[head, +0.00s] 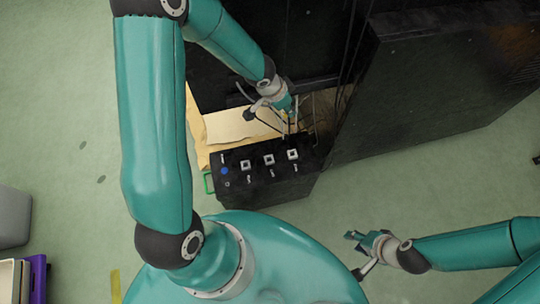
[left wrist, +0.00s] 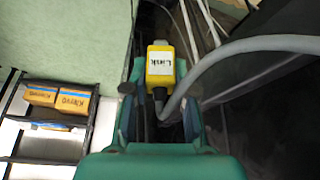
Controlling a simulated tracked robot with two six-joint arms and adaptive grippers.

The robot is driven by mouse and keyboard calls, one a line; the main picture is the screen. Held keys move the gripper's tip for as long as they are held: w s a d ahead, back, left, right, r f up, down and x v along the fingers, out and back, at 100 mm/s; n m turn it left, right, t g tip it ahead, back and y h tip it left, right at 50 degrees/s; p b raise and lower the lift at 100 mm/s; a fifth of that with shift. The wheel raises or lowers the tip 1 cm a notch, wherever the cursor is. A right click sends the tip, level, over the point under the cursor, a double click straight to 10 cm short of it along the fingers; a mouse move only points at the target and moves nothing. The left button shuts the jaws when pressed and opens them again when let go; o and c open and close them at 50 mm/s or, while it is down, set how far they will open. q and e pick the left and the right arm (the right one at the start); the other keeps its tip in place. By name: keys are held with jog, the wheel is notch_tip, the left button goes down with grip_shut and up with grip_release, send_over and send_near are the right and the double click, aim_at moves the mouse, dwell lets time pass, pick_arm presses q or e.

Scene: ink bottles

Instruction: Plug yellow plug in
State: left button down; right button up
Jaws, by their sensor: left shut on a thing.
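My right gripper (head: 362,241) looks open and empty, off to the lower right.
A blue round part (head: 225,171) sits on the box's left end, with a green handle (head: 209,183) beside it. A large black panel (head: 430,85) stands to the right. Loose cables hang behind the box. Orange boxes (left wrist: 58,98) sit on a shelf in the left wrist view.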

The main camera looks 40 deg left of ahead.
pick_arm(q)
jog(key=s+a+f+m+h+b, duration=0.1)
jog(key=s+f+m+b, duration=0.15)
jog(key=f+b, duration=0.6)
jog(key=s+a+f+m+b, duration=0.1)
jog(key=s+f+b, duration=0.2)
jog(key=f, duration=1)
jog(key=b, duration=0.5)
send_over(273, 158)
jog(key=s, duration=0.1)
jog(key=shift+g, duration=0.3)
jog(key=f, duration=0.2)
jog(key=a+f, duration=0.1)
jog(key=f, duration=0.1)
jog(key=shift+f, duration=0.4)
jog(key=shift+f+b, duration=0.8)
jog(key=shift+b, duration=0.05)
dwell(0.5)
jog(key=shift+c, duration=1.9)
grip_release()
jog(key=shift+r, duration=0.15)
